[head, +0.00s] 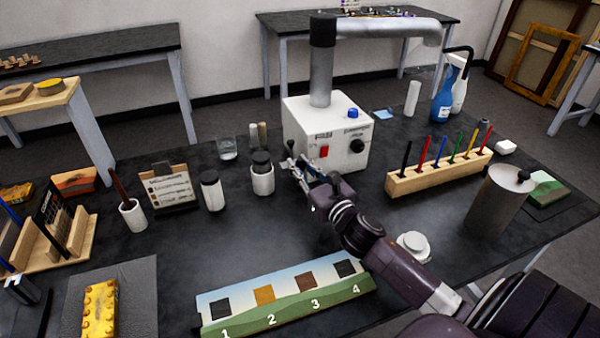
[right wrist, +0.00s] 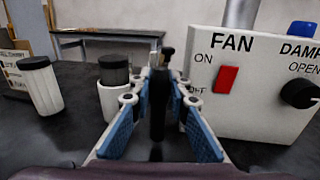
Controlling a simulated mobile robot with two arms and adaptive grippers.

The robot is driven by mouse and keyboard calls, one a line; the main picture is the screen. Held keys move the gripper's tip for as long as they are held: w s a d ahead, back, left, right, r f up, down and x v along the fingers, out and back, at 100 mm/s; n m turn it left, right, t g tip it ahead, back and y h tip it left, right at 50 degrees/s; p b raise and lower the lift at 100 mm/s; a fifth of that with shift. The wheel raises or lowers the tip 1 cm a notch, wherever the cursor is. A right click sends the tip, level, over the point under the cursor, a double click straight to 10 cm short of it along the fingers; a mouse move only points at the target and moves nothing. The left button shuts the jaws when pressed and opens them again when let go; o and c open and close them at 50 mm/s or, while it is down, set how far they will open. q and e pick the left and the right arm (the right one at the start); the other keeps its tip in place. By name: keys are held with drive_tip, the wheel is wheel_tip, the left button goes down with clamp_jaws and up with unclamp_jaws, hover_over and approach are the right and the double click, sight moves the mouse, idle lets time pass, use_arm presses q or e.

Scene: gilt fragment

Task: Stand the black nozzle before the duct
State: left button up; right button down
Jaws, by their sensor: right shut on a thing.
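My right gripper (head: 300,170) is in front of the white fan box, at its left side. In the right wrist view its blue-padded fingers (right wrist: 158,118) are closed on a dark, slim, upright piece, which I take to be the black nozzle (right wrist: 158,105).
A white cup with a dark-topped jar (head: 262,182) stands just left of the gripper, and a black-lidded jar (head: 212,192) further left. A wooden rack of coloured pens (head: 440,178) stands right. A numbered strip (head: 285,300) lies in front. Bare black table lies between.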

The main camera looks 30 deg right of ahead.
drive_tip(key=shift+f, duration=0.9)
drive_tip(key=shift+f, duration=0.15)
drive_tip(key=c, duration=1.8)
unclamp_jaws()
drive_tip(key=shift+s+r, duration=0.1)
drive_tip(key=shift+r, duration=0.1)
